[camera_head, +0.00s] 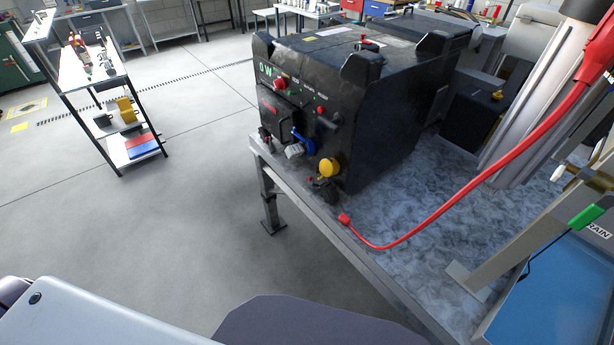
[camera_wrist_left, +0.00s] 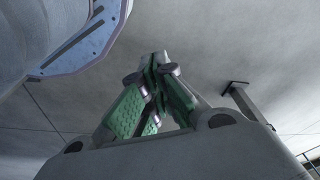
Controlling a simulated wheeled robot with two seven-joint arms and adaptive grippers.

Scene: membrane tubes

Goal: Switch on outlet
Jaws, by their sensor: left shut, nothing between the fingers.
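A black power unit (camera_head: 405,120) stands on the bench in the head view, its control panel facing left. The panel carries a green "0 W" display (camera_head: 265,72), a red knob (camera_head: 280,83), small red buttons, a blue connector (camera_head: 303,141) and a yellow round part (camera_head: 329,167). I cannot tell which part is the outlet switch. A red cable (camera_head: 450,210) with a red plug end lies on the bench beside the unit. My left gripper (camera_wrist_left: 160,62) shows in the left wrist view with its green-padded fingers shut and empty. Neither gripper shows in the head view.
The bench top (camera_head: 395,225) has free room in front of the unit. A blue tray (camera_head: 560,300) and a metal frame stand at the right. A shelf rack (camera_head: 105,90) stands on the floor at the left. The floor between is clear.

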